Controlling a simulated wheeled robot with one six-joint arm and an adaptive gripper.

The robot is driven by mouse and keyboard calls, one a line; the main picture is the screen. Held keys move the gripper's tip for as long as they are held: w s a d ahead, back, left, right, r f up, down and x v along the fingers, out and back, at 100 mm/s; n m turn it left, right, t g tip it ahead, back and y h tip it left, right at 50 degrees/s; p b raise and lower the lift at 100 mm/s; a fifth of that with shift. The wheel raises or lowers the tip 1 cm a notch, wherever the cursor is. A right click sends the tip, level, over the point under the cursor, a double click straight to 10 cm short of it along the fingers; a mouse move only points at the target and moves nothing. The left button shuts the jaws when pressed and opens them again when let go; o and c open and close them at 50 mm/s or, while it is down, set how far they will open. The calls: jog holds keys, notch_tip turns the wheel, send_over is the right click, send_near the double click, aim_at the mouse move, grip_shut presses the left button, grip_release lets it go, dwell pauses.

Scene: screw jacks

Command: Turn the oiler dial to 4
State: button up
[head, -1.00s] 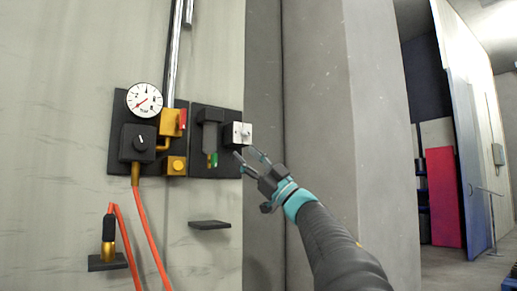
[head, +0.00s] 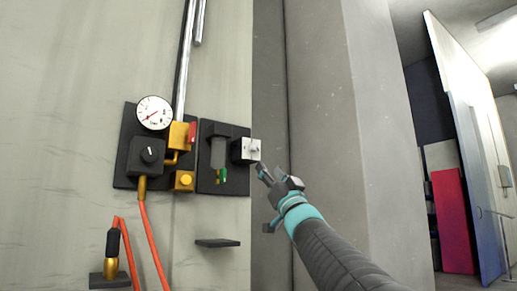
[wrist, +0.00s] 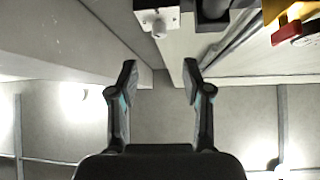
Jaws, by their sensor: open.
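The oiler (head: 218,155) is a dark unit with a grey bowl and a green tap, on the right black panel. At its right side is a black box with a white face and a small pale knob, the dial (head: 252,149). In the wrist view the white-faced dial (wrist: 158,22) is at the top, left of centre, its knob pointing down in the picture. Marks on it are too small to read. My gripper (head: 263,172) is just below and right of the dial, apart from it. In the wrist view my gripper (wrist: 160,76) is open and empty.
Left of the oiler are a gauge (head: 154,113), a black regulator knob (head: 148,155), a yellow valve block with a red handle (head: 192,132) and orange hoses (head: 152,240). A small dark shelf (head: 217,243) juts out below. A grey pillar (head: 320,130) stands close on the right.

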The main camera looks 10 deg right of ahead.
aim_at(256, 148)
jog(key=p+x, duration=0.4)
jog(key=x, duration=0.7)
jog(key=shift+w+r+p, duration=0.1)
jog(key=shift+p, duration=0.3)
grip_shut()
